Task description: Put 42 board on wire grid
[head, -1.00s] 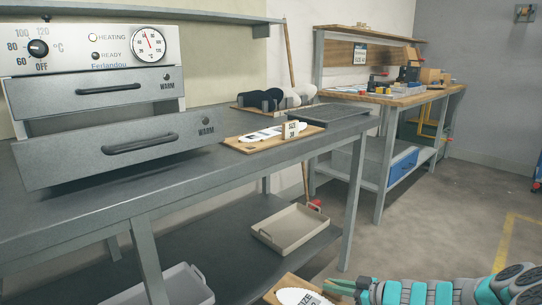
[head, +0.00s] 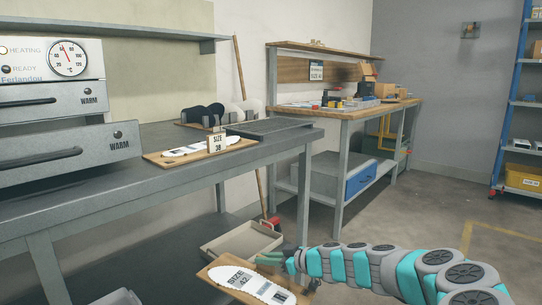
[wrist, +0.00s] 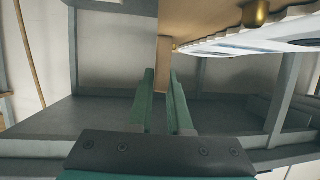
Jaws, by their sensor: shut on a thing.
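The 42 board (head: 211,270) is a wooden board with a white insole shape marked "SIZE 42" on it. It is low in front of the bench in the head view, label side visible. The wire grid (head: 270,129) looks like a dark, flat rack at the right end of the bench top. My gripper and the board are apart from it and lower.
A size 38 board (head: 158,158) lies on the bench (head: 115,197), left of the grid. Dark and white rounded items (head: 208,113) stand behind it. A beige tray (head: 225,256) is on the lower shelf behind the held board. The floor (head: 400,225) to the right is open.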

